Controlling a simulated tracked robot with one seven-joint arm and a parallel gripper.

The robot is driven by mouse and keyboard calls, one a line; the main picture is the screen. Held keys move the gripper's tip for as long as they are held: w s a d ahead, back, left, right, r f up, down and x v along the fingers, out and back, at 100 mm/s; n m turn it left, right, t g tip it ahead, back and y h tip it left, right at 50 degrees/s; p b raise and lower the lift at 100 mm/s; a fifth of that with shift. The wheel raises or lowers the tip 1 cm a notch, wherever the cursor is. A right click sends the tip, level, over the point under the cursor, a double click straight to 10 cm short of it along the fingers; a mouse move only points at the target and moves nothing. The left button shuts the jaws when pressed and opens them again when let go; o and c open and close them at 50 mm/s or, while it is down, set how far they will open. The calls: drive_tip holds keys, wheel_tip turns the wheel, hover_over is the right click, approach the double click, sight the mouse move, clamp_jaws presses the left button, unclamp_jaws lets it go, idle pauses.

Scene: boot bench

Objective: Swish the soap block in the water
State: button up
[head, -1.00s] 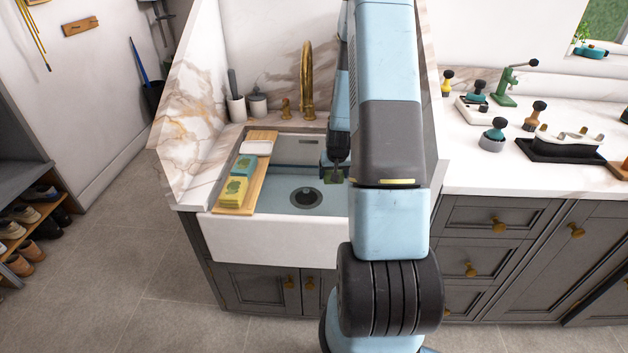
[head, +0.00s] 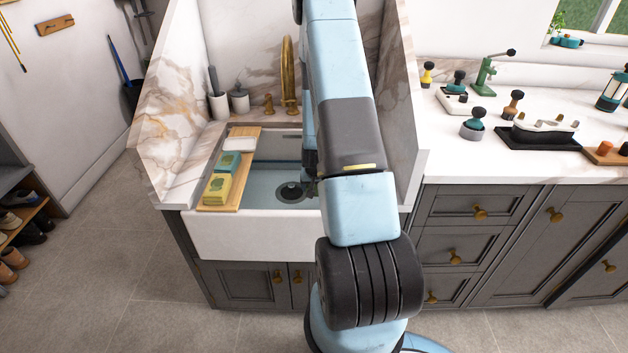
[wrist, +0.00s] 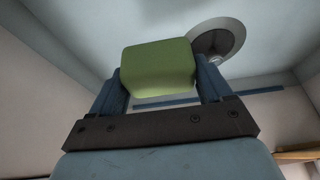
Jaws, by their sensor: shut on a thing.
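The green soap block (wrist: 158,66) is held between the two blue fingers of my gripper (wrist: 160,88) in the wrist view. The white sink (head: 250,236) has a pale blue inside with a round drain (head: 290,193); the drain also shows beyond the block in the wrist view (wrist: 220,42). In the head view my arm hides most of the gripper and the block, which are inside the basin just right of the drain. I cannot tell whether the block touches the water.
A wooden board (head: 241,190) lies across the sink's left side, with yellow (head: 217,189), teal (head: 229,164) and white (head: 243,135) blocks on it. A brass faucet (head: 289,85) stands behind. Marble walls flank the sink. Brushes and a black tray (head: 545,138) occupy the right counter.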

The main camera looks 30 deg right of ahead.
wheel_tip(320, 180, down, 8)
drive_tip(key=shift+r, duration=0.15)
drive_tip(key=shift+s+d+f, duration=0.1)
drive_tip(key=shift+d+f, duration=0.1)
drive_tip(key=shift+f, duration=0.15)
drive_tip(key=shift+s+d, duration=0.9)
drive_tip(key=shift+d, duration=0.45)
drive_tip(key=shift+s+d, duration=0.9)
drive_tip(key=shift+d, duration=0.4)
drive_tip(key=shift+s+d, duration=0.9)
drive_tip(key=shift+d, duration=0.45)
drive_tip(key=shift+a+r, duration=0.1)
drive_tip(key=shift+w+a, duration=0.95)
drive_tip(key=shift+a, duration=0.4)
drive_tip(key=shift+w+a, duration=0.9)
drive_tip(key=shift+a, duration=0.45)
drive_tip(key=shift+w+a, duration=0.95)
drive_tip(key=shift+a, duration=0.4)
